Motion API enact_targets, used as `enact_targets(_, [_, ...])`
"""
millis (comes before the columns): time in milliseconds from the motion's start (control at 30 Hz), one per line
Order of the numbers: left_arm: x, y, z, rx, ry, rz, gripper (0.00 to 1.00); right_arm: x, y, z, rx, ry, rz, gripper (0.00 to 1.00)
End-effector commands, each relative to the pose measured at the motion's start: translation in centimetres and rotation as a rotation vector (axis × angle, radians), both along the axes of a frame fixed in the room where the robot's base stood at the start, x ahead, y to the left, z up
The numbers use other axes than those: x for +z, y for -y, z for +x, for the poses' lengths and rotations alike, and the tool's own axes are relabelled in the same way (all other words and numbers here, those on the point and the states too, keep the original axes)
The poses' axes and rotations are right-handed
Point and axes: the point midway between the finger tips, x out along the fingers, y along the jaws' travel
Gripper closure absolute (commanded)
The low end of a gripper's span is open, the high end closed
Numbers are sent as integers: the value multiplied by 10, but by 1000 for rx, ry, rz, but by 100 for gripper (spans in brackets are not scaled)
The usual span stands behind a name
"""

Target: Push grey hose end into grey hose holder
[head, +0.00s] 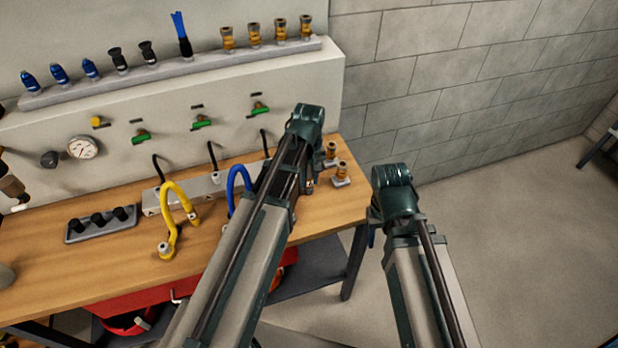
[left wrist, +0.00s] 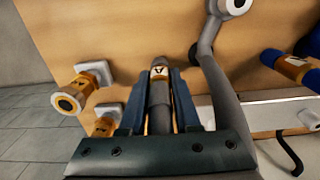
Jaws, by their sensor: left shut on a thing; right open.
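My left gripper (left wrist: 159,78) is shut on the grey hose end (left wrist: 158,92), which sits between its dark blue fingers and carries a pale label band with a black mark. The grey hose (left wrist: 206,62) curves past on the right, up to a round fitting. In the head view my left gripper (head: 308,186) is over the right part of the bench, largely hidden by its arm. I cannot tell for sure which fitting is the grey hose holder. Two brass fittings on grey bases (left wrist: 68,103) stand left of the gripper. My right gripper (head: 371,237) is open off the bench's right edge, mostly hidden.
A yellow hose (head: 171,230) and a blue hose (head: 236,178) stand on the bench (head: 110,262) by a metal rail (head: 165,197). A grey tray (head: 80,234) with black parts lies at left. Free floor lies right of the bench.

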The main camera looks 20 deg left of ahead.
Motion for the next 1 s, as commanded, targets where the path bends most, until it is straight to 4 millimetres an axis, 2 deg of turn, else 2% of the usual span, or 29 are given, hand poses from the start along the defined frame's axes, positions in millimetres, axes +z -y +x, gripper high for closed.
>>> enact_targets(67, [-3, 0, 0, 0, 0, 0, 100, -3, 0, 0, 0, 0, 0, 50])
enact_targets(100, [-1, 0, 0, 0, 0, 0, 62, -1, 0, 0, 0, 0, 0, 50])
enact_targets(267, [-1, 0, 0, 0, 0, 0, 34, -1, 0, 0, 0, 0, 0, 50])
enact_targets(667, [2, 0, 0, 0, 0, 0, 34, 2, 0, 0, 0, 0, 0, 50])
enact_targets(867, [16, 0, 0, 0, 0, 0, 34, 16, 0, 0, 0, 0, 0, 50])
enact_targets(1000, [33, 0, 0, 0, 0, 0, 34, 33, 0, 0, 0, 0, 0, 50])
